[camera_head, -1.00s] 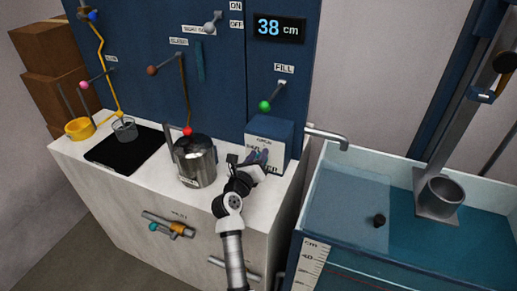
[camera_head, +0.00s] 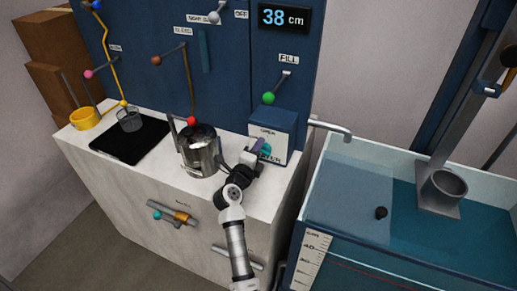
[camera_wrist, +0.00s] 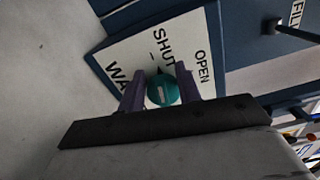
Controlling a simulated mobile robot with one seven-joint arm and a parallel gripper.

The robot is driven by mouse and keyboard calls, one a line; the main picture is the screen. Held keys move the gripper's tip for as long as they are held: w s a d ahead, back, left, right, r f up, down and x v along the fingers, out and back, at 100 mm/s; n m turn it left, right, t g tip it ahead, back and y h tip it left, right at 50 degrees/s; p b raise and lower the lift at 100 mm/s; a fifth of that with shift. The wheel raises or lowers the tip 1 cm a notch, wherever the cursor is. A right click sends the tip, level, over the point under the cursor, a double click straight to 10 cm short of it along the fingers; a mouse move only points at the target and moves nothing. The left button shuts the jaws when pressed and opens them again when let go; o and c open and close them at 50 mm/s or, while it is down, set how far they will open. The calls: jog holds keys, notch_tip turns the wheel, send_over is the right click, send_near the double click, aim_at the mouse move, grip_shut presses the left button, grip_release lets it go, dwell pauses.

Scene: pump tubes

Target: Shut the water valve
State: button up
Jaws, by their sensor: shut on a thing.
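The water valve is a round teal knob (camera_wrist: 162,92) with a short pale bar on its face. It sits on a white panel (camera_wrist: 135,45) lettered OPEN, SHUT and, partly hidden, what looks like WATER. In the head view the knob (camera_head: 265,149) shows small on the front of a blue box (camera_head: 272,121). My gripper (camera_wrist: 160,88) has its two purple fingers on either side of the knob and is shut on it. It also shows in the head view (camera_head: 257,150) against the box front. I cannot tell the exact setting that the knob points to.
A metal pot (camera_head: 201,152) stands on the white counter just left of my arm. A lever with a green ball (camera_head: 268,98) is above the box, under FILL. A spout (camera_head: 330,128) reaches over the water tank (camera_head: 340,195) at right. The display (camera_head: 285,18) reads 38 cm.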

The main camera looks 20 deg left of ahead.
jog(key=shift+f+n, duration=0.3)
jog(key=shift+n, duration=0.4)
jog(key=shift+d, duration=0.1)
jog(key=o, duration=1)
jog(key=shift+c, duration=0.2)
jog(key=shift+r, duration=0.1)
jog(key=s+b, duration=0.1)
jog(key=s, duration=0.3)
jog(key=s+b, duration=0.1)
jog(key=s, duration=0.4)
jog(key=s+b, duration=0.1)
jog(key=s, duration=0.4)
jog(key=shift+a, duration=0.3)
jog(key=shift+w, duration=0.1)
